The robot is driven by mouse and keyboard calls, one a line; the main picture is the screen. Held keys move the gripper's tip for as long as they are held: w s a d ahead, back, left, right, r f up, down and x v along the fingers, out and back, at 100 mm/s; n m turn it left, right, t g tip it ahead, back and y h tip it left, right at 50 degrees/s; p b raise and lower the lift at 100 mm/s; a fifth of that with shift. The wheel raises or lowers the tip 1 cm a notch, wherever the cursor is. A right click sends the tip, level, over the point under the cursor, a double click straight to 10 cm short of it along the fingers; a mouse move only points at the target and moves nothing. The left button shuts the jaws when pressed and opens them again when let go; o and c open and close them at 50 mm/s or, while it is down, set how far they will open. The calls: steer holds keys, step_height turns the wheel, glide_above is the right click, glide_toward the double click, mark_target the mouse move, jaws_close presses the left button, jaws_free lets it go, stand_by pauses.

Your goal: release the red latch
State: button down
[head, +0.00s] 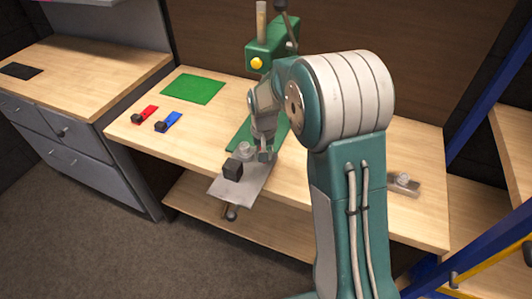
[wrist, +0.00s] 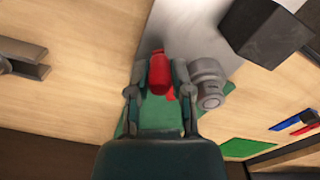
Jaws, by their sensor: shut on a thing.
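The red latch (wrist: 160,75) shows in the wrist view as a red handle between my fingers, at the edge of a grey metal plate (wrist: 192,35). My gripper (wrist: 160,88) is shut on it, with one finger on each side. In the head view my gripper (head: 265,152) is low over the bench, beside the plate (head: 238,190), and the red handle is hidden there. A round grey metal knob (wrist: 208,85) is close to the right finger. A green base (wrist: 158,115) lies below the fingers.
A black block (head: 233,168) stands on the plate near the bench (head: 330,195) front edge. A green press (head: 270,45) stands behind. Small red (head: 145,115) and blue (head: 168,122) pieces and a green mat (head: 193,88) lie left. A metal bracket (head: 403,185) lies right.

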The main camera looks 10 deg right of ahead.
steer(key=shift+s+a+f+m, duration=0.1)
steer(key=shift+a+m, duration=0.1)
steer(key=shift+m, duration=0.55)
steer(key=shift+s+a+f+m, duration=0.1)
steer(key=shift+a+m, duration=0.1)
steer(key=shift+m, duration=0.55)
steer(key=c, duration=0.5)
jaws_free()
steer(key=shift+a, duration=0.1)
steer(key=shift+c, duration=0.2)
steer(key=shift+w+r, duration=0.1)
steer(key=shift+w+r, duration=0.1)
steer(key=shift+r, duration=0.45)
step_height(320, 180, up, 11)
steer(key=shift+a, duration=0.1)
